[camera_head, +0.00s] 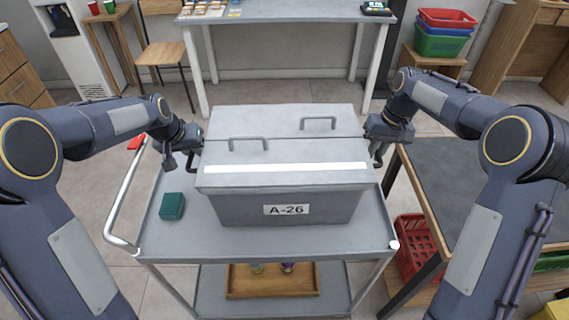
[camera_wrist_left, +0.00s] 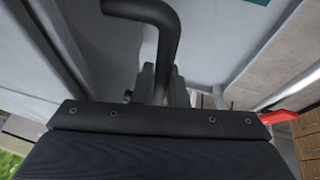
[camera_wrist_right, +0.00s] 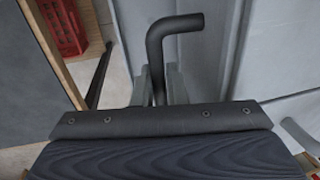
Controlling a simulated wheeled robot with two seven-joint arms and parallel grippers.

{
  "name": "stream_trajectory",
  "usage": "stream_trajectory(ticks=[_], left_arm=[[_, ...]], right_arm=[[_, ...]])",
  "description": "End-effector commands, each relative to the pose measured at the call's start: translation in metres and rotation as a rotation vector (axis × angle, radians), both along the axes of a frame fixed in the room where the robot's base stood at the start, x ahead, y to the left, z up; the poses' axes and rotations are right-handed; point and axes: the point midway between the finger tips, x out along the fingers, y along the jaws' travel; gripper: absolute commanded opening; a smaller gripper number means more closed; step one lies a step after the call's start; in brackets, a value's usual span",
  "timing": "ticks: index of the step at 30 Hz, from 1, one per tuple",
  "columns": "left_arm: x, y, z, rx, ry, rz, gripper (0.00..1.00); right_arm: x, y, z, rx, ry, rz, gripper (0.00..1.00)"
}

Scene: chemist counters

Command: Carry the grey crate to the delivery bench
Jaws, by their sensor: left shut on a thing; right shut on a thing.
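The grey crate (camera_head: 240,208) has a closed two-part lid with two handles and a label reading A-26. It is over the top shelf of a grey cart (camera_head: 165,233); I cannot tell whether it touches the shelf. My left gripper (camera_head: 190,160) is shut on the dark side handle (camera_wrist_left: 165,40) at the crate's left. My right gripper (camera_head: 378,155) is shut on the other dark side handle (camera_wrist_right: 170,30) at its right. The wrist views show each handle between the fingers. Which bench is the delivery bench cannot be told.
A green box (camera_head: 172,206) sits on the cart left of the crate. A wooden tray (camera_head: 240,292) is on the lower shelf. A dark-topped table (camera_head: 455,185) stands close on the right, with a red crate (camera_head: 415,250) below. A white table (camera_head: 280,12) stands at the back.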

Motion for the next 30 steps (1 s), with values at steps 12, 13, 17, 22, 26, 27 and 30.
stream_trajectory(ticks=[12, 13, 17, 22, 26, 27, 30], left_arm=[[0.000, 0.000, 0.000, 0.001, 0.000, 0.000, 0.00], [0.000, 0.000, 0.000, 0.001, 0.000, 0.000, 0.00], [0.000, 0.000, 0.000, 0.001, 0.000, 0.000, 0.00], [0.002, 0.000, 0.004, -0.001, -0.007, 0.001, 0.00], [0.001, 0.000, 0.005, -0.001, -0.007, 0.001, 0.00], [0.001, 0.000, 0.007, -0.001, -0.007, 0.001, 0.00], [0.001, 0.000, 0.012, -0.001, -0.007, 0.001, 0.00]], right_arm=[[0.000, 0.000, 0.001, -0.001, -0.002, 0.000, 0.00], [0.000, 0.000, 0.001, -0.001, -0.002, 0.000, 0.00], [0.000, -0.001, 0.001, -0.001, -0.002, 0.000, 0.00], [0.001, 0.000, 0.004, 0.000, -0.008, -0.001, 0.00], [0.001, 0.000, 0.006, 0.000, -0.007, -0.001, 0.00], [0.001, 0.000, 0.007, 0.000, -0.007, -0.001, 0.00], [0.001, 0.000, 0.012, 0.000, -0.007, -0.001, 0.00]])
